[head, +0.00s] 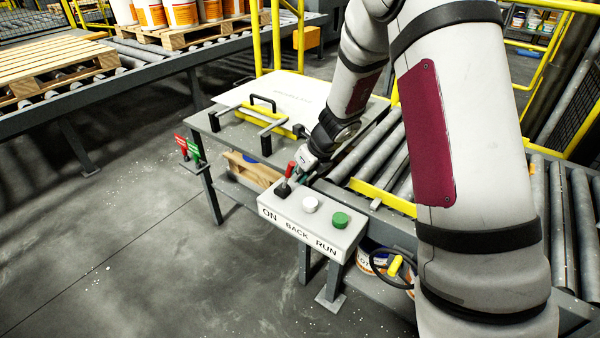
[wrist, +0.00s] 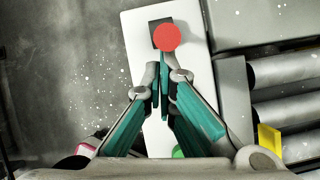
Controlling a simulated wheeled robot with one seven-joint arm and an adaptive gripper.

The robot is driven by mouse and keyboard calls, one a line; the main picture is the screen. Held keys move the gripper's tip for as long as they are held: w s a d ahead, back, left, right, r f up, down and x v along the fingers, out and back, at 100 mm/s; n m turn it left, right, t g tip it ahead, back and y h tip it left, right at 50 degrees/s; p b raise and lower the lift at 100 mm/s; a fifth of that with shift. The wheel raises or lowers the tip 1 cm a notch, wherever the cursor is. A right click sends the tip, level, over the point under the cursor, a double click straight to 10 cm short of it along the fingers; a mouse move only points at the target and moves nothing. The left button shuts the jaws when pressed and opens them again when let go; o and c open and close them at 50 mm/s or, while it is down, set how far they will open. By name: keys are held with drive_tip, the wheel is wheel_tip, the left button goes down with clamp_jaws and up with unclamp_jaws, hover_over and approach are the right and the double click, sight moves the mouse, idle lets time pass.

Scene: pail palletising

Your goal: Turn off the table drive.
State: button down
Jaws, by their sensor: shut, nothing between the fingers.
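The control box (head: 330,228) is a pale box marked ON, BACK and RUN. A red-handled lever (head: 289,170) stands up from a dark slot above the word ON. A white button (head: 309,204) is above BACK and a green button (head: 340,220) above RUN. My gripper (head: 299,178) is shut and empty, right beside the lever. In the wrist view the lever's round red knob (wrist: 166,37) shows just beyond my closed fingertips (wrist: 163,72). I cannot tell whether they touch the lever. The white button is hidden there.
A roller conveyor (head: 385,155) lies right behind the box. A grey table (head: 228,128) with black handles and a yellow bar stands to the left. Red and green handles (head: 188,148) hang at its side. Floor at the front left is clear.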

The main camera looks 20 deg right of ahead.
drive_tip(key=shift+w+a+r+g+p, duration=0.25)
drive_tip(key=shift+r+g+p, duration=0.1)
drive_tip(key=shift+p, duration=1.6)
drive_tip(key=w+a+r+g+h+p, duration=0.1)
drive_tip(key=w+a+p, duration=0.1)
drive_tip(key=w+a, duration=0.2)
drive_tip(key=shift+w+r, duration=0.25)
drive_tip(key=shift+w, duration=0.65)
